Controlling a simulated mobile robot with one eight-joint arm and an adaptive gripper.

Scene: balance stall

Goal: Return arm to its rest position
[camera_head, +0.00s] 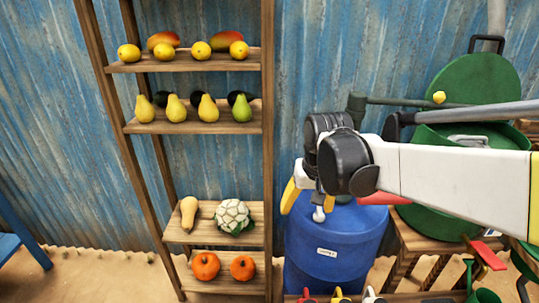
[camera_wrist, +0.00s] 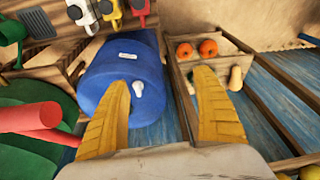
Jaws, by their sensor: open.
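My arm reaches in from the right in the head view, with its white link level. My gripper (camera_head: 310,200) hangs at its end over the blue barrel (camera_head: 330,250). In the wrist view my gripper (camera_wrist: 163,78) has its two yellow fingers spread wide, with nothing held between them. The blue barrel (camera_wrist: 108,75) lies beyond the fingers and shows a white label. A small white rounded piece (camera_wrist: 138,89) shows against the barrel, close to the left fingertip in the picture. I cannot tell whether it is fixed to the barrel or loose.
A wooden shelf (camera_head: 190,127) with fruit and vegetables stands left of my gripper. A green drum-like thing (camera_head: 470,80) and grey bars stand behind my arm at right. Coloured handled tools (camera_head: 340,296) line the front edge. The sandy floor at lower left is partly clear.

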